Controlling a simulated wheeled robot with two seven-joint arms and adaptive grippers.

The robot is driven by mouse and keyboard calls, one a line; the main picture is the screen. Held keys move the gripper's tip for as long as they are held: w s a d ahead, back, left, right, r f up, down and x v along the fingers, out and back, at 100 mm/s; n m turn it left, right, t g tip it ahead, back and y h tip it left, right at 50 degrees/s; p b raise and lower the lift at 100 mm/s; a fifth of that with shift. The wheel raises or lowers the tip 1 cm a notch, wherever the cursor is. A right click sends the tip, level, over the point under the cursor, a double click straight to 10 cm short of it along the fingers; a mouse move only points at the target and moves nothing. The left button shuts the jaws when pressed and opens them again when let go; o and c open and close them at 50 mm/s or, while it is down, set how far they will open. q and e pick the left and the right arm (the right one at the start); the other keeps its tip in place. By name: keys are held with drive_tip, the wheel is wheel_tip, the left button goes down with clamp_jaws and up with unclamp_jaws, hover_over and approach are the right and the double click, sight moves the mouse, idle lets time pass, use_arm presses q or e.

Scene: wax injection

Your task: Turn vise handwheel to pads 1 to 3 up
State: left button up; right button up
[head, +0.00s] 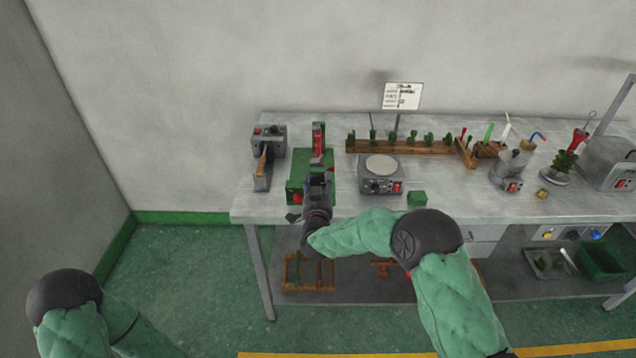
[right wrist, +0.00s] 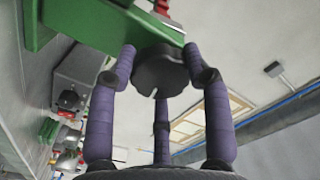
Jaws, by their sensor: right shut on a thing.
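The green vise (head: 297,185) stands near the front left edge of the workbench. In the right wrist view, the vise's green body (right wrist: 100,18) runs along the top. The dark, lobed handwheel (right wrist: 160,72) is at the vise's front end. My right gripper (head: 316,190) is at the front of the vise. In the right wrist view its purple fingers (right wrist: 160,78) are closed around the handwheel. In the head view the gripper hides the handwheel. The pad numbers cannot be read. Only my left arm shows, at the lower left; its gripper is outside the frame.
A grey device with a wooden handle (head: 262,165) stands left of the vise. A grey heater with a round plate (head: 381,168) and a small green block (head: 417,198) are to the right. A wooden rack with green pieces (head: 400,147) is behind.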

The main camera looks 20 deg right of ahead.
drive_tip(key=shift+n+p, duration=0.55)
drive_tip(key=shift+n, duration=1.35)
drive_tip(key=shift+f+n+p, duration=0.1)
drive_tip(key=shift+n+p, duration=0.65)
drive_tip(key=shift+n, duration=1.35)
drive_tip(key=shift+n+p, duration=0.8)
drive_tip(key=shift+n, duration=1.4)
drive_tip(key=shift+n+p, duration=0.45)
drive_tip(key=shift+n, duration=0.85)
drive_tip(key=shift+f+n, duration=0.1)
drive_tip(key=shift+n, duration=0.5)
drive_tip(key=o, duration=1.2)
drive_tip(key=shift+c, duration=0.2)
drive_tip(key=v, duration=1.2)
